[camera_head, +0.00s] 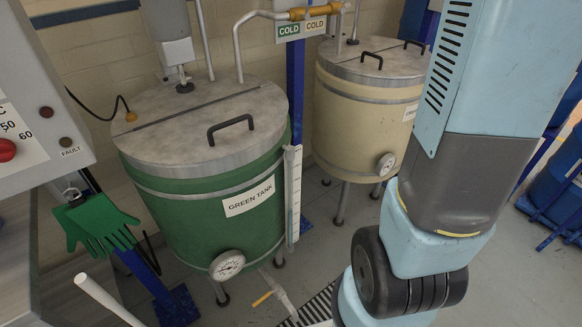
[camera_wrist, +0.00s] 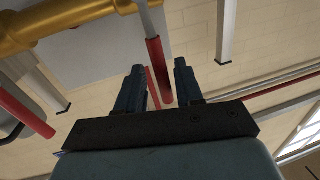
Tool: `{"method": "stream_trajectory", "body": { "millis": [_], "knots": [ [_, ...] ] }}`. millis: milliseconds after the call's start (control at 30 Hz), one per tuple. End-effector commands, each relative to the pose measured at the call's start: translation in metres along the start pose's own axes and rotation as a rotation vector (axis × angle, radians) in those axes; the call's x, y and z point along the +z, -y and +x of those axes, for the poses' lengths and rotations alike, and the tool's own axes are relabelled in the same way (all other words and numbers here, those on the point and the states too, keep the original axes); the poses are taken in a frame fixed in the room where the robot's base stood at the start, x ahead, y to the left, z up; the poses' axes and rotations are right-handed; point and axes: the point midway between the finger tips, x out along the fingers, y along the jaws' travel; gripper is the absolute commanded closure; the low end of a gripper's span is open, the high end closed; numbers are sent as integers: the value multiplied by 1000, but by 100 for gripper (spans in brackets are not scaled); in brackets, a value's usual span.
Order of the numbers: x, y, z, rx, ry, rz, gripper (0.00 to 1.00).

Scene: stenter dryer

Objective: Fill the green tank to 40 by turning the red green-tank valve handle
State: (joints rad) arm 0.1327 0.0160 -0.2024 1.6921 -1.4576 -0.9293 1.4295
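The green tank (camera_head: 205,215), with a grey lid and a "GREEN TANK" label, stands left of centre in the head view. An upright gauge strip (camera_head: 292,195) is on its right side; its reading is too small to tell. In the wrist view, a red valve handle (camera_wrist: 159,72) hangs from a metal stem near a brass pipe (camera_wrist: 70,20). My gripper (camera_wrist: 159,67) is open, and the handle appears between its fingers; I cannot tell its depth or any contact. Another red handle (camera_wrist: 25,111) is at the left. My gripper is outside the head view.
The brass pipe (camera_head: 315,11) runs above "COLD" signs (camera_head: 289,29). A cream tank (camera_head: 350,120) stands behind and right of the green tank. A control panel (camera_head: 40,100) and green gloves (camera_head: 97,222) are at left. A blue post (camera_head: 296,90) stands between the tanks.

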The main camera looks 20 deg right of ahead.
Motion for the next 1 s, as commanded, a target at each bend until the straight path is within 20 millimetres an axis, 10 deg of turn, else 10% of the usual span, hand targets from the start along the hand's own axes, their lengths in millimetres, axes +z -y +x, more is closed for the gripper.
{"method": "stream_trajectory", "body": {
  "millis": [1000],
  "knots": [
    [-1, 1, -73, -2, -1, -3, 64]
  ]
}}
